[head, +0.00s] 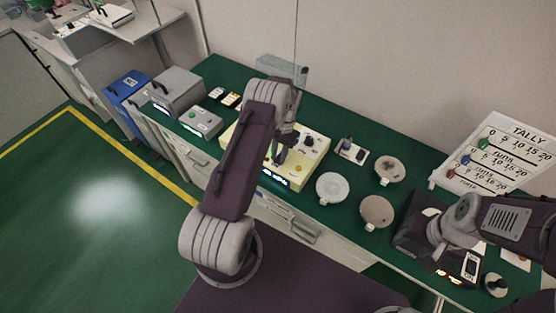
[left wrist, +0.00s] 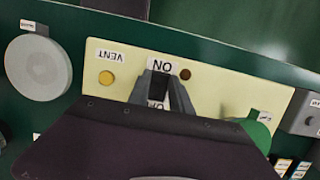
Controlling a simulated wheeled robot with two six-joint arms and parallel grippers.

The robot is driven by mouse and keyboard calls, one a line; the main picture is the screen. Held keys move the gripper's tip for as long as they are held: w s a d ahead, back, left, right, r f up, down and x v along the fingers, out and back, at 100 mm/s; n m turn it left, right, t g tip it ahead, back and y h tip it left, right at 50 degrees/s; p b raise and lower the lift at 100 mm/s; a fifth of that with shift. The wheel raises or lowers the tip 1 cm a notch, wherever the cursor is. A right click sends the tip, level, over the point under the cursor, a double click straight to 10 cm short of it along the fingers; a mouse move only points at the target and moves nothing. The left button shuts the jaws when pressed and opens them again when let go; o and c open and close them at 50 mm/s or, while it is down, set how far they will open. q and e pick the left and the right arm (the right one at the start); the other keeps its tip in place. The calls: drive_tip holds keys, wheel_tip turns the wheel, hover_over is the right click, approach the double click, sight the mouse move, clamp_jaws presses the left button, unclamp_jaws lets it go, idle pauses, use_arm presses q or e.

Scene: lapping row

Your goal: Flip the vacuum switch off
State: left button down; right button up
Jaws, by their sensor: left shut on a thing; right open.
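The cream control panel (head: 314,148) lies on the green bench in the head view. In the left wrist view it (left wrist: 215,80) carries a VENT label with an orange button (left wrist: 106,78) and an ON label (left wrist: 162,65). My left gripper (head: 279,152) reaches down onto the panel. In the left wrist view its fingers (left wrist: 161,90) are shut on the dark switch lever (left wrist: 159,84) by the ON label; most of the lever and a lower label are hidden. My right gripper (head: 440,232) is open at the right, over a dark device, its fingertips unclear.
Round discs (head: 332,187) lie right of the panel, near a small switch plate (head: 351,151). A TALLY board (head: 498,153) leans at the right. Grey boxes (head: 178,92) stand at the left end.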

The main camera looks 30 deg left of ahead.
use_arm(q)
drive_tip(key=c, duration=1.2)
unclamp_jaws()
drive_tip(key=shift+o, duration=0.2)
drive_tip(key=shift+w+r, duration=0.15)
drive_tip(key=shift+r, duration=0.15)
drive_tip(key=b+v, duration=0.1)
drive_tip(key=v, duration=0.7)
drive_tip(key=shift+r+b, duration=0.25)
drive_tip(key=shift+b, duration=0.15)
